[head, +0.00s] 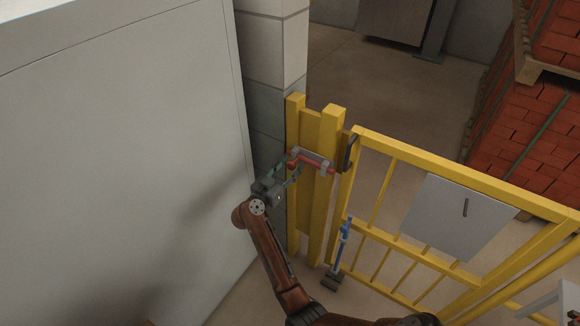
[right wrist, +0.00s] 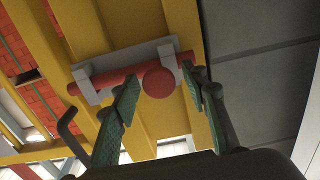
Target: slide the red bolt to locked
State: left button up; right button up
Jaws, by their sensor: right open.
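The red bolt (head: 318,164) lies across a grey bracket plate on the yellow gate post (head: 327,200), beside the yellow gate (head: 450,162). In the right wrist view the bolt's bar (right wrist: 112,80) passes through two grey brackets, and its round red knob (right wrist: 159,83) faces the camera. My right gripper (head: 286,172) is open at the knob end of the bolt. In the right wrist view its green fingers (right wrist: 160,90) stand on either side of the knob, with a visible gap at least on the right. My left gripper is out of view.
A dark handle (head: 350,151) sits on the gate's near edge. A blue-handled item (head: 344,240) stands low by the gate. A large pale panel (head: 125,150) and a block pillar (head: 272,48) bound the left side. Stacked red bricks (head: 525,125) stand behind the gate.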

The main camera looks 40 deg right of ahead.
jog(key=shift+c, duration=0.7)
grip_shut()
